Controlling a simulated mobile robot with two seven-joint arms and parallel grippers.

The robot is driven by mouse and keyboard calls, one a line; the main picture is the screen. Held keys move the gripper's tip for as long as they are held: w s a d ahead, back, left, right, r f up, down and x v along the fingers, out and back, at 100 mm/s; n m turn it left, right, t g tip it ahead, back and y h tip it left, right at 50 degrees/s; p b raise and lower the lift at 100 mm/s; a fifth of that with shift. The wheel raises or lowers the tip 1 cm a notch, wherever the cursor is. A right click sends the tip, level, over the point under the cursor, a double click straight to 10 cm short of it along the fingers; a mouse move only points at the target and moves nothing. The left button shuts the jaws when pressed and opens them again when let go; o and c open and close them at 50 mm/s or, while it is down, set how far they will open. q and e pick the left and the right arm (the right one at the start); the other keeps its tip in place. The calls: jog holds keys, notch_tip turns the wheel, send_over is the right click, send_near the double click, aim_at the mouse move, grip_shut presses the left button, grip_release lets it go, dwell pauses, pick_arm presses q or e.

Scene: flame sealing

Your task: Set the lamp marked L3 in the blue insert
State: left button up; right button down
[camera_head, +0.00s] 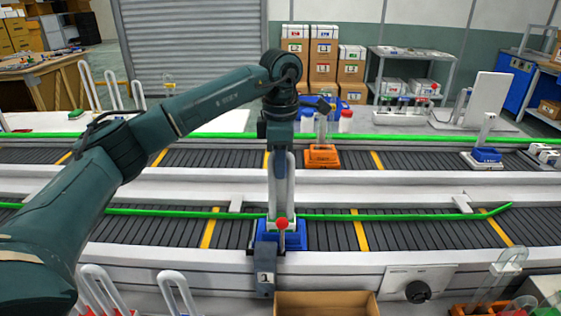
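My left gripper (280,147) points straight down over the near conveyor. A white, upright, tube-shaped lamp (281,187) is directly below it and reaches down to a blue insert (295,238) on the near belt. The lamp's top meets the gripper's fingers, but whether they are closed on it is not clear. A red ball-tipped part in front hides the lamp's foot, so I cannot tell whether it is seated. No L3 mark is readable. Another blue insert (487,156) is on the far belt at the right, with a white part above it. My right gripper is not in view.
An orange insert (322,157) sits on the far belt. More white lamps (176,291) stand at the lower left. A cardboard box (326,304) is at the bottom centre.

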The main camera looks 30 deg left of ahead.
pick_arm(q)
jog(key=o, duration=0.5)
jog(key=shift+r, duration=0.2)
notch_tip(320, 180, up, 12)
jog(key=shift+r+p, duration=0.1)
jog(key=shift+p, duration=0.2)
jog(key=shift+r+p, duration=2.55)
jog(key=shift+r, duration=2.25)
